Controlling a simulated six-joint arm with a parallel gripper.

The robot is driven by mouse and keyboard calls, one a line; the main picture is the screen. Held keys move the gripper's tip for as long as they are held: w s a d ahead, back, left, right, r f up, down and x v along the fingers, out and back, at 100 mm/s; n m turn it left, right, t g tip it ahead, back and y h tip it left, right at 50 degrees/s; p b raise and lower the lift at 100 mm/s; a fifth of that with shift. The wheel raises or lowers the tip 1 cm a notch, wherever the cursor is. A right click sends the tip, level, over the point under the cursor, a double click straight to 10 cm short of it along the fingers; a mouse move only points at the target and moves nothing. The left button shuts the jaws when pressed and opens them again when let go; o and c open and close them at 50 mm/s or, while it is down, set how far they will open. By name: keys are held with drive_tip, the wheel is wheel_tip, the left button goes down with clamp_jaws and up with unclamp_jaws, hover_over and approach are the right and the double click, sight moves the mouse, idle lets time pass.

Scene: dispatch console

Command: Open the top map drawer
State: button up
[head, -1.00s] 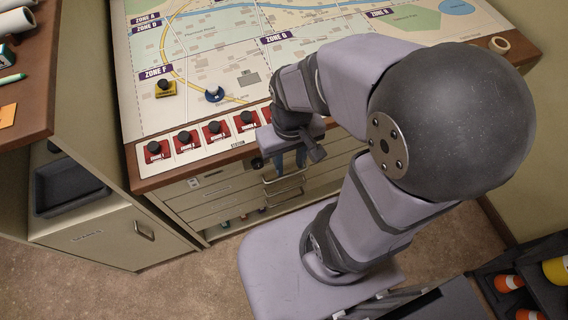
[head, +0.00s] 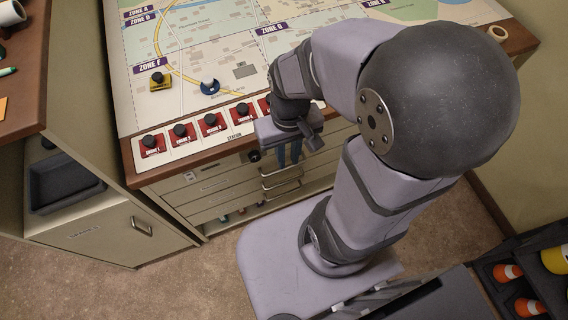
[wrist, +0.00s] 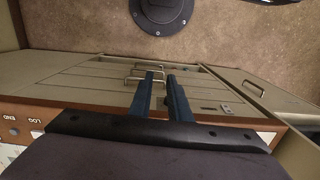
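The map drawers form a stack of shallow beige fronts under the map table; all look closed. The top map drawer (head: 208,173) is just below the brown table edge. Its handle is hard to make out behind my fingers; metal bar handles (head: 281,188) of lower drawers show beneath. My gripper (head: 289,153) points down in front of the upper drawer fronts. In the wrist view, my gripper (wrist: 162,76) has two dark blue fingers apart, with a narrow gap and nothing visibly held. Several handles (wrist: 138,80) show beside the left finger; I cannot tell if it touches one.
The map table (head: 210,45) carries a row of red-based black knobs, a yellow piece (head: 160,82) and a blue piece (head: 210,87). A side cabinet (head: 110,232) stands at left. A rack with orange cones (head: 508,272) is at lower right.

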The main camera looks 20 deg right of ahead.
wheel_tip(320, 180, down, 10)
drive_tip(key=m+g+y+b, duration=0.2)
drive_tip(key=m+y+b, duration=0.1)
drive_tip(key=b, duration=0.6)
drive_tip(key=m+t+y+b, duration=0.75)
drive_tip(key=y+b, duration=0.35)
drive_tip(key=b, duration=1.2)
approach(290, 167)
drive_tip(key=shift+n, duration=0.35)
drive_tip(key=x, duration=0.4)
drive_tip(key=shift+f, duration=0.2)
drive_tip(key=shift+y, duration=0.3)
drive_tip(key=shift+x, duration=3.7)
drive_tip(key=shift+s, duration=0.1)
clamp_jaws()
